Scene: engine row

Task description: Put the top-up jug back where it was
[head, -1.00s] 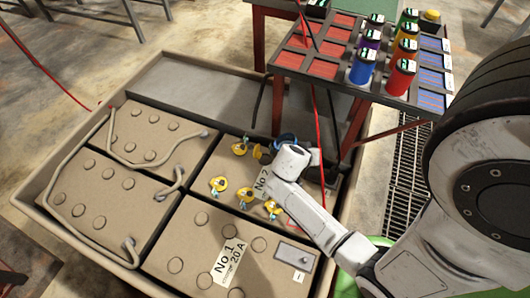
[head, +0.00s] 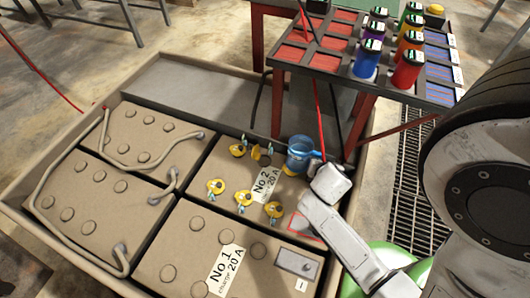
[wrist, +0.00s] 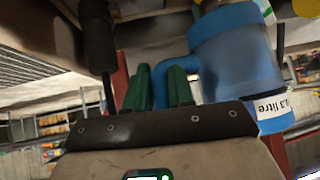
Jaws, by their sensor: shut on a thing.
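The blue top-up jug (head: 300,153) is over the far right corner of the No. 2 battery (head: 225,165) in the head view and looks roughly upright. I cannot tell how high it is above the battery. The jug (wrist: 235,50) fills the upper right of the wrist view, with a "1.3 litre" label. My gripper (wrist: 158,88) has green fingers shut on the jug's handle. In the head view my white wrist lies just right of the jug and hides the fingers.
Yellow caps (head: 243,199) sit on the No. 2 battery near its card (head: 265,185). The No. 1 battery (head: 190,255) is nearer. A rack (head: 330,62) holding coloured bottles stands behind right. A red cable (head: 318,110) hangs near the jug. The tray's far end (head: 200,88) is bare.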

